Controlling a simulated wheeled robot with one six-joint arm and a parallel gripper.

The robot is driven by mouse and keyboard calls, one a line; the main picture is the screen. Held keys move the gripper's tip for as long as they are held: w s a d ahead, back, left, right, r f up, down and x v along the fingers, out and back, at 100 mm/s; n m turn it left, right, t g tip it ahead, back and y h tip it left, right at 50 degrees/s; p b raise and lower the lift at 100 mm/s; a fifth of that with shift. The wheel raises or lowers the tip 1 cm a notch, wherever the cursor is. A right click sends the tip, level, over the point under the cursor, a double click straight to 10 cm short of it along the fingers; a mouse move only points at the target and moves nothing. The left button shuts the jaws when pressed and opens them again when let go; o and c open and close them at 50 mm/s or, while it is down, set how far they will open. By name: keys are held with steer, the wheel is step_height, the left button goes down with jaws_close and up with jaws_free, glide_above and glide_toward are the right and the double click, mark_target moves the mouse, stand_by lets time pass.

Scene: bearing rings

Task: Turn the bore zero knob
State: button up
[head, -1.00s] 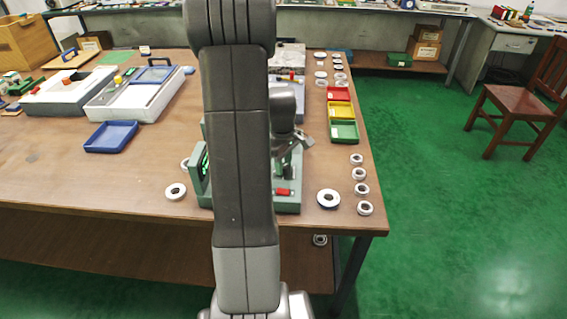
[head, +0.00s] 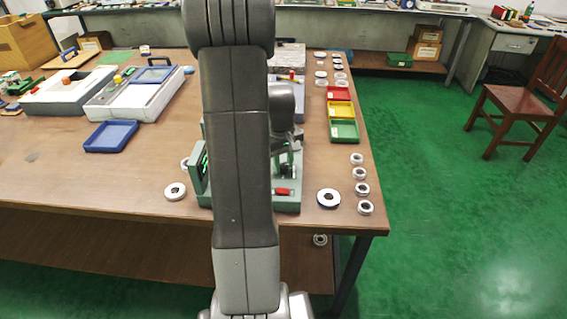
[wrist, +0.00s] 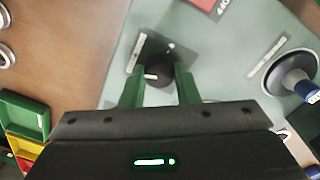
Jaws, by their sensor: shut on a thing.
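A round black knob (wrist: 158,76) with a white pointer mark sits on a dark square plate (wrist: 150,48) on the grey-green gauge fixture (wrist: 225,50) in the wrist view. The green fingers of my gripper (wrist: 159,68) stand on either side of the knob and are shut on it. The label beside the plate is too small to read, so I cannot confirm it is the bore zero knob. In the head view the fixture (head: 285,206) stands near the table's front edge, and my arm hides the knob and fingertips.
A round dial-like part (wrist: 290,74) stands on the fixture to the right in the wrist view. Red, yellow and green trays (head: 344,142) and several bearing rings (head: 360,173) lie right of the fixture. A blue tray (head: 111,147) lies to the left.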

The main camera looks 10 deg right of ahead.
mark_target(282, 165)
steer(key=shift+m, duration=1.3)
steer(key=o, duration=1)
steer(key=shift+r, duration=0.1)
steer(key=r, duration=1.3)
steer(key=shift+a+r, duration=0.25)
steer(key=shift+r, duration=0.1)
steer(key=f, duration=1.4)
steer(key=shift+d, duration=0.3)
